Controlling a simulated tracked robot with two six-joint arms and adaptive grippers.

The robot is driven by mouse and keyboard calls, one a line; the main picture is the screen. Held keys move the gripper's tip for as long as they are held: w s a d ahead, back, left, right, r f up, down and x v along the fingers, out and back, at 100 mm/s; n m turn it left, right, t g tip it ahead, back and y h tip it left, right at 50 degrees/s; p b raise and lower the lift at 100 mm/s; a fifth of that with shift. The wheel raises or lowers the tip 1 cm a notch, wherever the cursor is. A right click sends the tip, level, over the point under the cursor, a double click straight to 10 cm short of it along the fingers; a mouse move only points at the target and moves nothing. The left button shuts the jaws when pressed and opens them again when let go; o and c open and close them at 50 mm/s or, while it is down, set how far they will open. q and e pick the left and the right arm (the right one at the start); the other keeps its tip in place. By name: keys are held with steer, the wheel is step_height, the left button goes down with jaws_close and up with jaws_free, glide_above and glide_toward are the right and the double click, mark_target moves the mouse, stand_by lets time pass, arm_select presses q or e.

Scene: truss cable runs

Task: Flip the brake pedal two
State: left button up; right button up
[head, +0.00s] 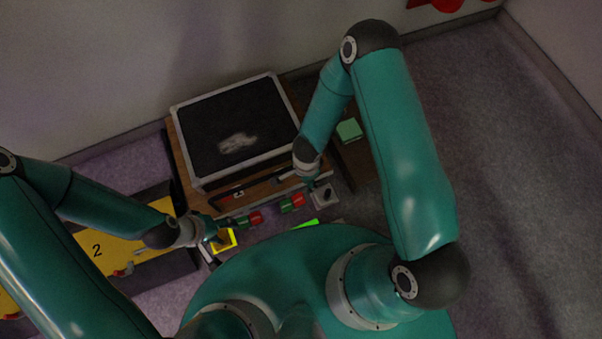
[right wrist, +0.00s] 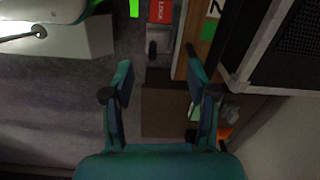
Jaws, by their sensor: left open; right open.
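I cannot tell for sure which part is brake pedal two. Small red-and-green pieces (head: 250,218) (head: 291,203) sit along the front of the wooden bench. A red LOCK label (right wrist: 160,11) shows at the top of the right wrist view, with a small black lever-like part (right wrist: 152,48) just below it. My left gripper (head: 222,230) is open beside a yellow-edged block (head: 222,241). My right gripper (right wrist: 160,84) is open, with nothing between its fingers; its fingertips are hard to make out in the head view.
A black-topped case with a silver frame (head: 238,125) stands on the bench. A yellow panel marked "2" (head: 97,250) lies at the left. A green box (head: 349,130) is right of the case, and a grey block (head: 325,195) is near my right gripper. Floor at the right is clear.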

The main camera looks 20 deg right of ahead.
steer(key=shift+m, duration=0.8)
steer(key=f+b, duration=0.3)
steer(key=f, duration=0.6)
steer(key=f+b, duration=0.3)
steer(key=f, duration=0.7)
steer(key=shift+w+a+f, duration=0.15)
steer(key=shift+a+f, duration=0.05)
steer(key=shift+f, duration=0.05)
arm_select(q)
step_height(320, 180, down, 8)
steer(key=shift+r, duration=0.2)
arm_select(e)
steer(key=shift+c, duration=0.3)
